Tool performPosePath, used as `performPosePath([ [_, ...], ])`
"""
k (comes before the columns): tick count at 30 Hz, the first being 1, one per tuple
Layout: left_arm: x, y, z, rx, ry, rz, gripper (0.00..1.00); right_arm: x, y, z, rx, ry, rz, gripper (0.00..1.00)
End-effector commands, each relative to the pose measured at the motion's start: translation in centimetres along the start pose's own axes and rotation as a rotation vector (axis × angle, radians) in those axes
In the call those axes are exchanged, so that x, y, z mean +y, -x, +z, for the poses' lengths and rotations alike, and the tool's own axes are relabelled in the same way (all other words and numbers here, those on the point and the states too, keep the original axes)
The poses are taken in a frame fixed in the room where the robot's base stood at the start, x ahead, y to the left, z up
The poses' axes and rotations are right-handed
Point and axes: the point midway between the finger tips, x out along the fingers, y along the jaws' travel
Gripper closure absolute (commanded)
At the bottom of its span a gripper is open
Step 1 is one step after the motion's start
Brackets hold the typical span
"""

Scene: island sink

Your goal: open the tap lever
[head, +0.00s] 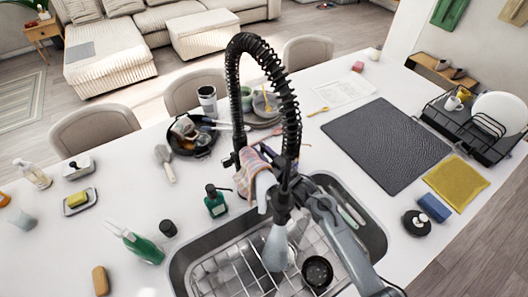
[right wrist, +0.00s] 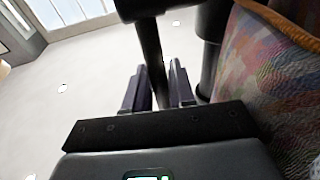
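The tap (head: 290,100) is black, with a tall coiled spring neck arching over the sink (head: 375,238). Its lever is not clearly distinguishable in the head view, where my right gripper (head: 283,197) covers the tap's lower part. In the right wrist view my right gripper (right wrist: 160,88) has its two fingers apart. A slim dark rod of the tap (right wrist: 151,45) shows in line with the gap between them; I cannot tell whether they touch it or whether it is the lever. A thicker dark post stands to its right. My left gripper is not in view.
A patterned cloth (head: 250,172) hangs at the tap and fills the right of the wrist view (right wrist: 265,85). The sink holds a wire rack and a dark round bowl (head: 317,270). A green soap bottle (head: 215,201) stands left of the tap. A dark mat (head: 385,143) lies right.

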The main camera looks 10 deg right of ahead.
Motion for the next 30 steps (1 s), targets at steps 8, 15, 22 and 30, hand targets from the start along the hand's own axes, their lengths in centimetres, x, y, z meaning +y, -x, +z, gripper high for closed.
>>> performPosePath([
  [8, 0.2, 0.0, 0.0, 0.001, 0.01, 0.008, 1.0, 0.0, 0.0, 0.0, 0.0, 0.0, 0.0, 0.59],
  [15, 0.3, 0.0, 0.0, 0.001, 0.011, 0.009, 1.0, 0.0, 0.7, 0.1, 0.0, 0.0, 0.001, 0.59],
  [22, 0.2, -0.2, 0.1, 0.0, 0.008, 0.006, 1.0, 0.0, 3.8, 0.2, -0.002, 0.001, 0.0, 0.59],
  [30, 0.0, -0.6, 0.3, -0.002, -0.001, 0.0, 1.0, -0.1, 8.3, 0.1, -0.002, 0.001, -0.001, 0.59],
])
